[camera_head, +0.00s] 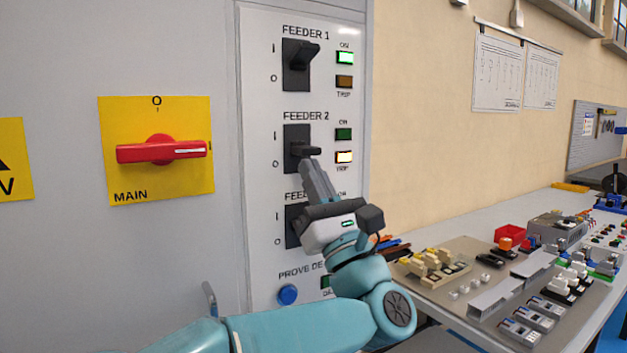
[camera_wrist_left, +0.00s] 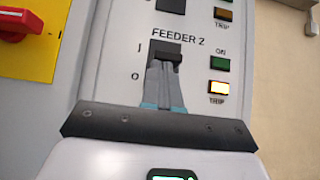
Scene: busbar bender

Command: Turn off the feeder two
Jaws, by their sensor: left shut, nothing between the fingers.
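The feeder 2 switch (camera_head: 303,151) is a dark toggle on a dark plate in the grey panel. Its handle sits around the middle of its plate, between the I and O marks. Its green ON lamp (camera_head: 343,134) is dark and its TRIP lamp (camera_head: 344,157) glows. My left gripper (camera_head: 309,163) is shut and empty, its fingertips at or just below the handle. In the left wrist view the fingers (camera_wrist_left: 163,75) point up at the handle (camera_wrist_left: 165,57); whether they touch it I cannot tell. My right gripper is not in view.
The feeder 1 switch (camera_head: 301,60) is above, its ON lamp lit. My left gripper partly hides the third feeder switch (camera_head: 292,222). The red main switch (camera_head: 161,149) is at left, a blue button (camera_head: 287,294) below. A cluttered workbench (camera_head: 440,325) stands at right.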

